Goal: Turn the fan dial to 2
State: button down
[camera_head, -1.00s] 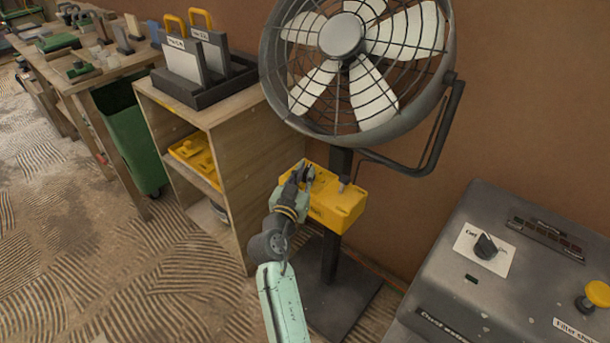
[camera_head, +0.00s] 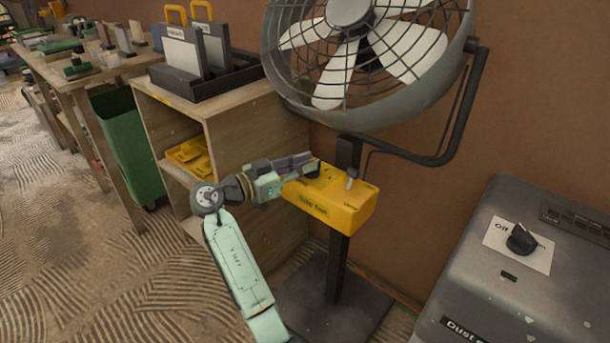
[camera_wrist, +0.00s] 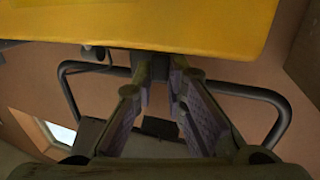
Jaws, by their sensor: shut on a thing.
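The yellow fan control box (camera_head: 330,205) is fixed to the dark fan stand, below the fan (camera_head: 365,60). My gripper (camera_head: 304,167) reaches in from the left over the left part of the box's top. It is shut on the fan dial, which is mostly hidden by the fingers. The dial's pointer and the numbers around it cannot be read. In the wrist view, my gripper (camera_wrist: 158,68) has its fingertips close together, beside the yellow box (camera_wrist: 150,22). A small grey lever (camera_head: 351,177) stands on the box's right part.
A wooden shelf unit (camera_head: 225,130) stands left of the box, with a black tray (camera_head: 235,77) on top. A grey machine (camera_head: 500,275) with a black knob (camera_head: 521,238) stands at the right. A brown wall is close behind the fan.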

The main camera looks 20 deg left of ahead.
jog(key=shift+m+g+h+b, duration=0.35)
jog(key=shift+m+g+h, duration=0.25)
jog(key=shift+h, duration=0.1)
jog(key=c, duration=1.6)
grip_release()
jog(key=shift+w, duration=0.1)
jog(key=shift+c, duration=0.2)
jog(key=shift+a, duration=0.1)
jog(key=v, duration=1.2)
